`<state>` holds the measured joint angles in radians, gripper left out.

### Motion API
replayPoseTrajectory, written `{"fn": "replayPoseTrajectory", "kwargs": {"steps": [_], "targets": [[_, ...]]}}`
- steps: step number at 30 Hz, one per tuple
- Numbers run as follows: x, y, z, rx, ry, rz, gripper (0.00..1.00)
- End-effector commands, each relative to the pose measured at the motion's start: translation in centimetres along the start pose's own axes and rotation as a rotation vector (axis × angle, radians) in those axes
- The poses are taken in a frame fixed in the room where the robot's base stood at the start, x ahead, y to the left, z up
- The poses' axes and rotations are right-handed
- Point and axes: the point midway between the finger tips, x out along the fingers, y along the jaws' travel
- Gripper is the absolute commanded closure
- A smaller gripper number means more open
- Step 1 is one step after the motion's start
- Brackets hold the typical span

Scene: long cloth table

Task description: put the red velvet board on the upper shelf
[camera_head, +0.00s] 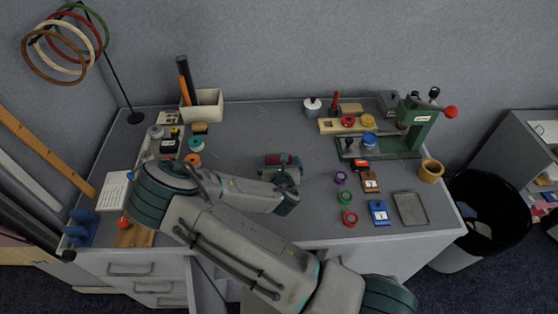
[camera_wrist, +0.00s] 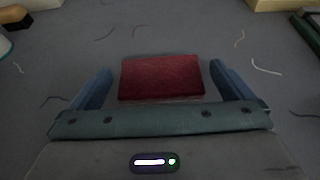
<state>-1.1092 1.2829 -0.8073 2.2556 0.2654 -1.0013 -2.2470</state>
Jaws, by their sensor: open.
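The red velvet board (camera_wrist: 160,78) lies flat on the grey table, a small dark red rectangle. In the head view only a part of it (camera_head: 283,159) shows at my gripper. My gripper (camera_wrist: 160,85) is open, with one blue finger left and one right of the board. Gaps show between the fingers and the board. The board's near edge is close to the gripper's palm bar. In the head view my gripper (camera_head: 283,163) is low over the table's middle. A grey shelf unit (camera_head: 512,147) stands at the right edge, partly cut off; which level is the upper shelf is unclear.
A green press (camera_head: 415,130) stands at the back right, near spools and small boxes. A dark bin (camera_head: 487,215) stands on the floor between table and shelf unit. A white pen holder (camera_head: 203,110) is at the back left. Table around the board is clear, with loose threads.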

Motion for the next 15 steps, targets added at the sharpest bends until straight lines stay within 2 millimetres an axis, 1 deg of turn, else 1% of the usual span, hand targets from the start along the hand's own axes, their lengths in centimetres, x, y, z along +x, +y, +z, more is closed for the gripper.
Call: {"fn": "replayPoseTrajectory", "kwargs": {"steps": [5, 6, 8, 9, 10, 13, 14, 15], "targets": [[0.03, 0.00, -0.05, 0.000, 0.000, 0.000, 0.00], [0.02, 0.00, -0.04, 0.000, 0.000, 0.000, 0.06], [0.02, 0.00, -0.04, 0.000, 0.000, 0.000, 0.22], [0.02, 0.01, -0.04, 0.000, 0.000, 0.000, 0.33], [0.02, 0.01, -0.04, 0.000, 0.000, 0.000, 0.41], [0.01, 0.01, -0.02, 0.000, 0.000, 0.000, 0.41], [0.01, 0.01, -0.02, 0.000, 0.000, 0.000, 0.45], [0.01, 0.01, -0.01, 0.000, 0.000, 0.000, 0.45]]}}
